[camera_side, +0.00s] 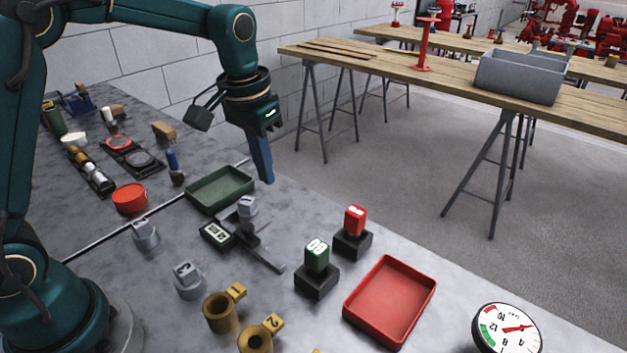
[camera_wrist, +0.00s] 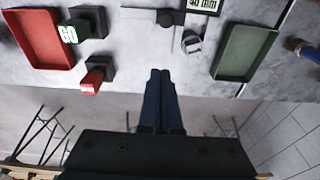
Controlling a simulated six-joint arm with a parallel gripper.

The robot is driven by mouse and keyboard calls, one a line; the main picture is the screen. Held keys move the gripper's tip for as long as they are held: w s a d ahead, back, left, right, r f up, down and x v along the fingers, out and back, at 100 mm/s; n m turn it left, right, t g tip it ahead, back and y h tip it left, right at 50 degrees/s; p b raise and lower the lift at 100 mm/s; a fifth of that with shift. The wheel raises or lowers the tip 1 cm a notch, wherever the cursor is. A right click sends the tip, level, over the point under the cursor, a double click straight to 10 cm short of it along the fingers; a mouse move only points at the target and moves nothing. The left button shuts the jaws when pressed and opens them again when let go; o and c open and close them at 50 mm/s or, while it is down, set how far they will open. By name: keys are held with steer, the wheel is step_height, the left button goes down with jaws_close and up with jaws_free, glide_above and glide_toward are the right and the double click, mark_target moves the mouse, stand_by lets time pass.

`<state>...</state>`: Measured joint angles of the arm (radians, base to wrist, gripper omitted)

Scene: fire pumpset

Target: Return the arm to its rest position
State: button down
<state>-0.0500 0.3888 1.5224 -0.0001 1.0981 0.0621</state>
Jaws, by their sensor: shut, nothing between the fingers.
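My gripper (camera_side: 265,180) hangs at the far edge of the grey bench (camera_side: 325,221), with its fingers pointing down. It is just right of the green tray (camera_side: 220,188). In the wrist view my gripper (camera_wrist: 160,74) shows its two dark fingers together with nothing between them. My teal arm reaches across the top left of the side view. The wrist view looks past the fingers to the bench edge, with the floor beyond it.
A caliper (camera_side: 250,238), a green GO block (camera_side: 317,256), a red block (camera_side: 354,220) and a red tray (camera_side: 390,300) stand on the bench. Brass parts (camera_side: 222,312), grey weights (camera_side: 188,281) and a gauge (camera_side: 506,328) are nearer. A wooden table (camera_side: 450,78) stands behind.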

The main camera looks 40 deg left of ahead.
steer(key=s+d+r+t, duration=0.1)
steer(key=s+r+t, duration=0.2)
steer(key=s+r, duration=0.5)
steer(key=s+f+t, duration=0.1)
steer(key=s+f, duration=0.3)
steer(key=s, duration=0.5)
steer(key=shift+d+f, duration=0.2)
steer(key=shift+d, duration=0.1)
stand_by(0.3)
